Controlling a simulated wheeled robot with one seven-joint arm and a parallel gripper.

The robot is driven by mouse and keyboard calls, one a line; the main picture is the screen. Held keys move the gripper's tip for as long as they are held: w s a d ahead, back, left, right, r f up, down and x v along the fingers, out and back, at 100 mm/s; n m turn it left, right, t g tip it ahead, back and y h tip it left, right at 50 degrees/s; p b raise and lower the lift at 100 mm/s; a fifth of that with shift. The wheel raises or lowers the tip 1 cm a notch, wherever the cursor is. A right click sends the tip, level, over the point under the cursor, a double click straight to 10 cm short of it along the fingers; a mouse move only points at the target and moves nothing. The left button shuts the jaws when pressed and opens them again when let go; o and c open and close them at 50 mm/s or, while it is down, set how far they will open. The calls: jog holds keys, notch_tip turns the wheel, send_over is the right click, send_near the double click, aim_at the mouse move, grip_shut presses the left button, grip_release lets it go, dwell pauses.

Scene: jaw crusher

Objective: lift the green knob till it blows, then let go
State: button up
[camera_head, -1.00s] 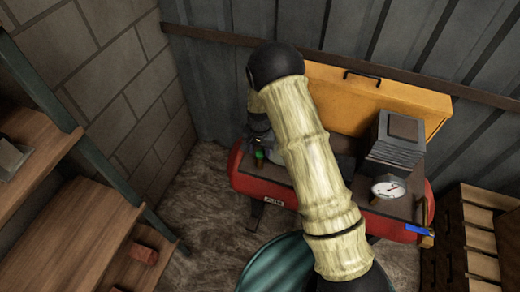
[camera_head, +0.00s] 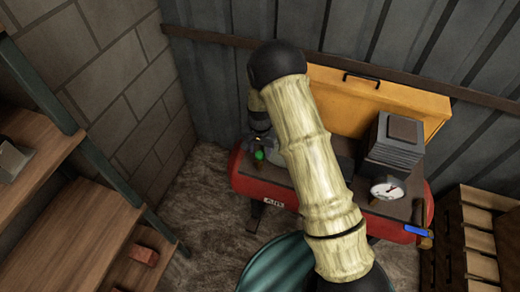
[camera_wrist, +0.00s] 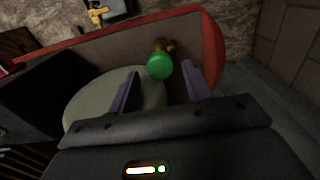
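The green knob (camera_head: 259,155) stands on a small brass fitting at the left end of the red compressor tank (camera_head: 245,182). In the wrist view the knob (camera_wrist: 160,65) shows just ahead of and between the two purple-grey fingertips of my gripper (camera_wrist: 162,69). The fingers are apart, with a gap on both sides of the knob, so my gripper is open and empty. In the head view my gripper (camera_head: 265,148) is close by the knob, and my arm hides most of it.
A pressure gauge (camera_head: 387,190) and a dark finned block (camera_head: 396,140) sit on the tank's right. An orange panel (camera_head: 370,100) stands behind. Wooden shelves (camera_head: 90,230) are at left, wooden crates (camera_head: 475,245) at right. A block wall rises close on the left.

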aim_at(260, 154)
notch_tip(260, 154, up, 17)
jog(key=b, duration=0.1)
jog(key=shift+r, duration=0.2)
dwell(0.6)
jog(key=shift+s, duration=0.1)
jog(key=s+d+r+n+t+p, duration=0.1)
jog(key=s+d+r+n, duration=0.1)
jog(key=s+d, duration=0.5)
jog(key=s+d+r+n+t+p, duration=0.1)
jog(key=s+d+r, duration=0.4)
jog(key=s, duration=0.8)
jog(key=d+n+p, duration=0.1)
jog(key=d, duration=0.2)
jog(key=shift+r+t, duration=0.25)
jog(key=shift+t, duration=0.05)
